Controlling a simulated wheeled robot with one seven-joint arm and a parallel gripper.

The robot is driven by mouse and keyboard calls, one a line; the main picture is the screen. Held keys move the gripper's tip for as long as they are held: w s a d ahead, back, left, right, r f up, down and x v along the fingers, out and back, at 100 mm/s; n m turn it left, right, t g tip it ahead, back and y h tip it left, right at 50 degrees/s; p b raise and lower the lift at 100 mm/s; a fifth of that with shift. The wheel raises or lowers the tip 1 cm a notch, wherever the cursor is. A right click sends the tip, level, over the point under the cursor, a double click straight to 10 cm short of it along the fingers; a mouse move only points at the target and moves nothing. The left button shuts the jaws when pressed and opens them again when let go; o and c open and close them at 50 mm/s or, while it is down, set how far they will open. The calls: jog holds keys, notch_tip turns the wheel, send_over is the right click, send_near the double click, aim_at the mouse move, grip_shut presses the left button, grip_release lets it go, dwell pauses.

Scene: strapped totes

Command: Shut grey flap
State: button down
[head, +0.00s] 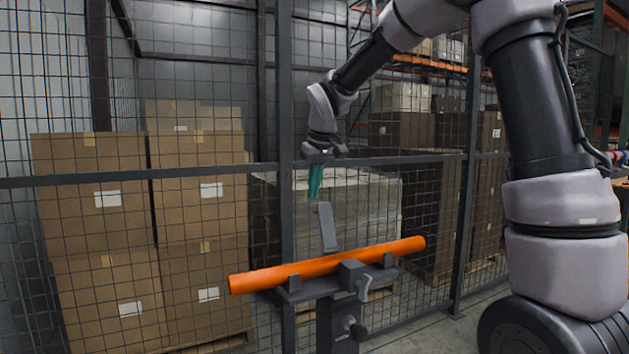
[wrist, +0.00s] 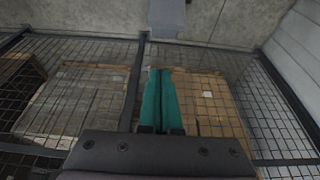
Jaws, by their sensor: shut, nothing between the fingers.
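The grey flap (head: 326,228) stands raised, leaning slightly, just above the orange pipe (head: 300,273). Its lower end meets the pipe's top side near the dark clamp (head: 353,274); the hinge is hidden. My gripper (head: 314,196) has teal fingers pointing down, just above the flap's top end. I cannot tell whether they touch it. In the wrist view, the teal fingers (wrist: 160,72) are together with nothing between them. A grey block-like end, probably the flap (wrist: 167,16), shows at the top edge beyond the fingertips.
A dark stand (head: 338,325) with side knobs carries the clamp and pipe. A wire mesh fence (head: 285,120) runs behind, with stacked cardboard boxes (head: 95,200) and a wrapped pallet load (head: 375,210) beyond it. The air around the flap looks free.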

aim_at(317, 204)
jog(key=f, duration=0.1)
jog(key=s+f, duration=0.1)
jog(key=f, duration=0.1)
jog(key=shift+s+d+f, duration=0.3)
jog(key=shift+d+f, duration=0.05)
jog(key=shift+d, duration=0.05)
jog(key=shift+s+d+r, duration=0.1)
jog(key=shift+s, duration=0.15)
